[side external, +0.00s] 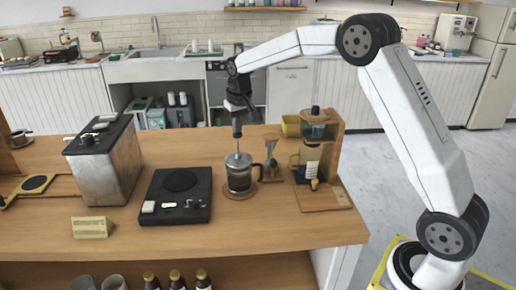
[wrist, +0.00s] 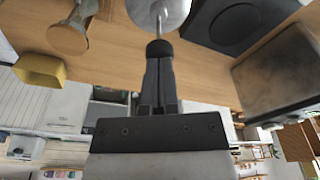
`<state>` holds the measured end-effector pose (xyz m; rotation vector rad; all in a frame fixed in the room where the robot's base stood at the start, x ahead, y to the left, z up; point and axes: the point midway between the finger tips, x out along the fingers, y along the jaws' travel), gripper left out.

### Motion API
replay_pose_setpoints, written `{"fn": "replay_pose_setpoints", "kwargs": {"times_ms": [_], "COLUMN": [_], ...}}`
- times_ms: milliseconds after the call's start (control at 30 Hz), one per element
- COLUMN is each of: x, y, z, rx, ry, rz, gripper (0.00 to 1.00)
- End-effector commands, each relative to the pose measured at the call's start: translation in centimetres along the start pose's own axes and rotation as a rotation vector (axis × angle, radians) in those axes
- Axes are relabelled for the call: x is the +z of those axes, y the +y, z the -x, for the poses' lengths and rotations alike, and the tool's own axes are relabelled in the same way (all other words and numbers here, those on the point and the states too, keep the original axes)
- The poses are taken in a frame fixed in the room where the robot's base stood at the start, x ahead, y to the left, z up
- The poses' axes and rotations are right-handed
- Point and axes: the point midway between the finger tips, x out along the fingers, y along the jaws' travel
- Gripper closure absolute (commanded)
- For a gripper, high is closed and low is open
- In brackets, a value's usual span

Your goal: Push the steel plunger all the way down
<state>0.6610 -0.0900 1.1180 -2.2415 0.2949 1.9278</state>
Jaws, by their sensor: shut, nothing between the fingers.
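The French press (side external: 240,177) stands upright on the wooden counter, a glass beaker with dark liquid, a steel lid and a handle on its right. Its steel plunger rod (side external: 238,146) stands up out of the lid. In the wrist view the lid (wrist: 160,12), rod (wrist: 158,28) and dark round knob (wrist: 159,48) show at the top. My gripper (side external: 237,134) points down above the press, fingers shut with nothing between them. In the wrist view my fingertips (wrist: 159,62) line up with the knob and appear to meet it; exact contact is hard to tell.
A black scale (side external: 176,196) lies left of the press, with a steel box-shaped machine (side external: 104,165) beyond it. A wooden stand (side external: 322,190) with a dripper and bottle is at right. A small wooden-based tool (side external: 271,163) stands close beside the press.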

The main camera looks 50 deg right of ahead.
Motion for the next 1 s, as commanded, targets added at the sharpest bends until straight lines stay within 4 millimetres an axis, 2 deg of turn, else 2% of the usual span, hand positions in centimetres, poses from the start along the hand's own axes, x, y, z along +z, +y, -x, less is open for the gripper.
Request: {"fn": "replay_pose_setpoints", "kwargs": {"times_ms": [1000], "x": [0.3], "y": [0.0], "z": [-1.4], "rx": [0.0], "ry": [-0.002], "rz": [0.0], "gripper": [1.0]}}
